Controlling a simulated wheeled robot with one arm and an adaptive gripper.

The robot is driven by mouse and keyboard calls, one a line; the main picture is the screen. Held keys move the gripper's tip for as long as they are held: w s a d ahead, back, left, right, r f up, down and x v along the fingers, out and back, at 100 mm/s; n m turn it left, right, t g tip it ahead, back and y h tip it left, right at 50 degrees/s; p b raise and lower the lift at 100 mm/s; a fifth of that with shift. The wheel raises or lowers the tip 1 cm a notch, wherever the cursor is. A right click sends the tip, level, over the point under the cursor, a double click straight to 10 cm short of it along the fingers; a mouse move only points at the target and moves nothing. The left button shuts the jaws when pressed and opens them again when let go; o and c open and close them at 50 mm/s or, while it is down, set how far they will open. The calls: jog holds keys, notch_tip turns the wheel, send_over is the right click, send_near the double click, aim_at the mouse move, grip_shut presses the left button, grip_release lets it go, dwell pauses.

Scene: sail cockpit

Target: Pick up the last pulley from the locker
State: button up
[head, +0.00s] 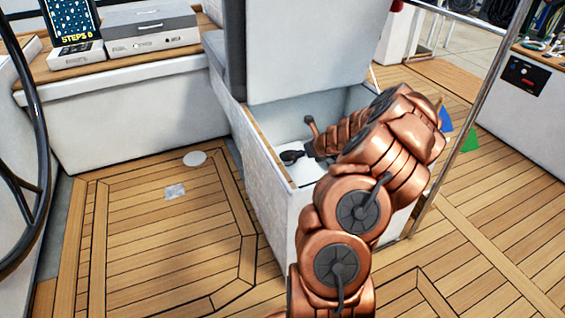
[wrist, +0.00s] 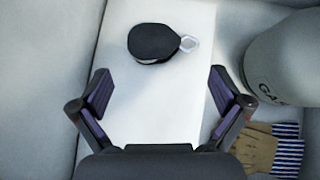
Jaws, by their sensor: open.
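The pulley (wrist: 155,43) is a black rounded block with a silver shackle on its right side. In the wrist view it lies on a white surface inside the locker (head: 262,165), which stands open in the head view with its lid raised. My gripper (wrist: 160,92) is open and empty, its two fingers apart on either side of the white surface. The pulley shows just beyond the fingertips, roughly between them and not touching. In the head view my arm reaches down into the locker and hides much of its inside.
In the wrist view a grey rounded container with lettering (wrist: 285,60) stands right of the pulley. Tan gloves with striped cuffs (wrist: 265,150) lie below it. Locker walls are close on the left. In the head view a grey case (head: 150,30) sits on the bench.

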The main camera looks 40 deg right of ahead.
jog(key=shift+a+b+x, duration=0.15)
jog(key=shift+b+x, duration=0.3)
jog(key=shift+x, duration=0.8)
jog(key=shift+a+b+x, duration=0.1)
jog(key=shift+b+x, duration=0.35)
jog(key=shift+x, duration=0.75)
jog(key=b+x, duration=0.2)
jog(key=x, duration=0.2)
jog(key=shift+w+a, duration=0.15)
jog(key=c, duration=1.1)
